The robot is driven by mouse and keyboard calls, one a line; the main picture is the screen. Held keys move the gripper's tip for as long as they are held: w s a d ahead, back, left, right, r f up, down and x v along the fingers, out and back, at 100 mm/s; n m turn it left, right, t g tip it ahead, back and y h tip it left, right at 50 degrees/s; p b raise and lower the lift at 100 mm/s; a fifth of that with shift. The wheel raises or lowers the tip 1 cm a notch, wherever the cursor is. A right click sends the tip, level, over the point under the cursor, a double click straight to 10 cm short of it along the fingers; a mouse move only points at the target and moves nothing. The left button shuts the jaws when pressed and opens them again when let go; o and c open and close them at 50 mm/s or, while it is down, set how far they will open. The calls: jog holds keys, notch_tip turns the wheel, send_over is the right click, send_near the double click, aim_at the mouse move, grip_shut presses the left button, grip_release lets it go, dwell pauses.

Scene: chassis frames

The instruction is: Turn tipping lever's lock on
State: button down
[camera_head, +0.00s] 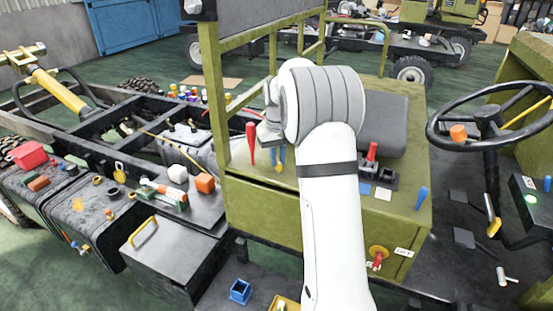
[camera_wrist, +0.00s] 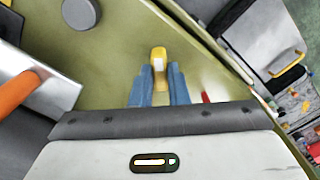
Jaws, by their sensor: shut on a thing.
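My gripper (camera_wrist: 159,84) has two blue fingers, and they are shut on a small yellow piece (camera_wrist: 159,58) on the olive-green panel. The piece carries a pale label and shows between and beyond the fingertips. In the head view my gripper (camera_head: 276,154) points down at the panel beside the white arm, with the yellow piece (camera_head: 278,168) at its tips. A red lever (camera_head: 251,142) stands upright just left of my gripper; a bit of red (camera_wrist: 206,97) shows right of the fingers in the wrist view. I cannot tell from a label which is the tipping lever or its lock.
A black seat (camera_head: 384,122) and a red-knobbed lever (camera_head: 372,152) are right of my arm. A blue lever (camera_head: 422,197) stands further right. The green frame post (camera_head: 214,110) rises close on the left. The steering wheel (camera_head: 487,118) is at far right.

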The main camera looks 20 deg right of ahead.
aim_at(278, 160)
jog(key=m, duration=0.4)
jog(key=shift+m, duration=0.3)
jog(key=shift+m+b, duration=0.35)
jog(key=shift+m, duration=1.55)
jog(key=c, duration=1.4)
grip_release()
notch_tip(278, 160, up, 7)
jog(key=shift+r+b, duration=0.2)
jog(key=shift+b, duration=0.4)
jog(key=shift+r, duration=0.2)
